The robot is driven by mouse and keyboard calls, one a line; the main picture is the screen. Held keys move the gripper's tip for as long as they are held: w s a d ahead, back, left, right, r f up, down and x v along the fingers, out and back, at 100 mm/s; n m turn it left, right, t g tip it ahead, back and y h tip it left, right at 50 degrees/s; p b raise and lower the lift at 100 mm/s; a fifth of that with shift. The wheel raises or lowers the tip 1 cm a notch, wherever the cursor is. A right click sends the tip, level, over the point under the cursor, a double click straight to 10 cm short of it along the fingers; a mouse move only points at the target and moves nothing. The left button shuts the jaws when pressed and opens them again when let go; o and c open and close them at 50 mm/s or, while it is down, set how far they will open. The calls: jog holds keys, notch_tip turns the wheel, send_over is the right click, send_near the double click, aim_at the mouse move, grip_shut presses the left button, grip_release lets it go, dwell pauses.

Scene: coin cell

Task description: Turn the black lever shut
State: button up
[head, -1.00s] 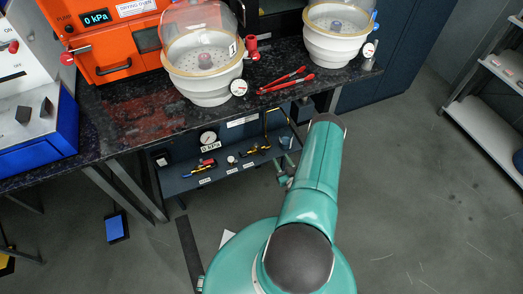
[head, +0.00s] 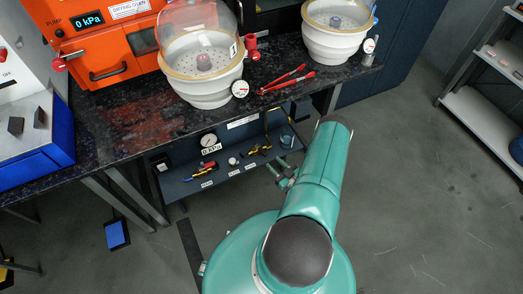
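Under the black counter, a dark shelf panel (head: 228,185) carries small labelled valves. A brass valve fitting (head: 258,150) with a dark part sits toward its right; this may be the black lever, but it is too small to tell its angle. A red, yellow and dark valve (head: 205,168) sits further left. My teal arm reaches toward the shelf from the front. Part of my gripper (head: 282,171) shows beyond the arm, just in front of the shelf's right end, apart from the brass valve as far as I can see. Its fingers are mostly hidden.
A round gauge (head: 208,140) with a small readout stands at the shelf's back. Above, the counter (head: 130,120) holds an orange drying oven (head: 110,45), two white domed vessels and red tongs (head: 284,80). The counter edge overhangs the shelf.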

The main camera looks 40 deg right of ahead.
aim_at(262, 150)
jog(key=w, duration=0.9)
jog(key=shift+w+d, duration=0.2)
jog(key=shift+w, duration=0.05)
grip_shut()
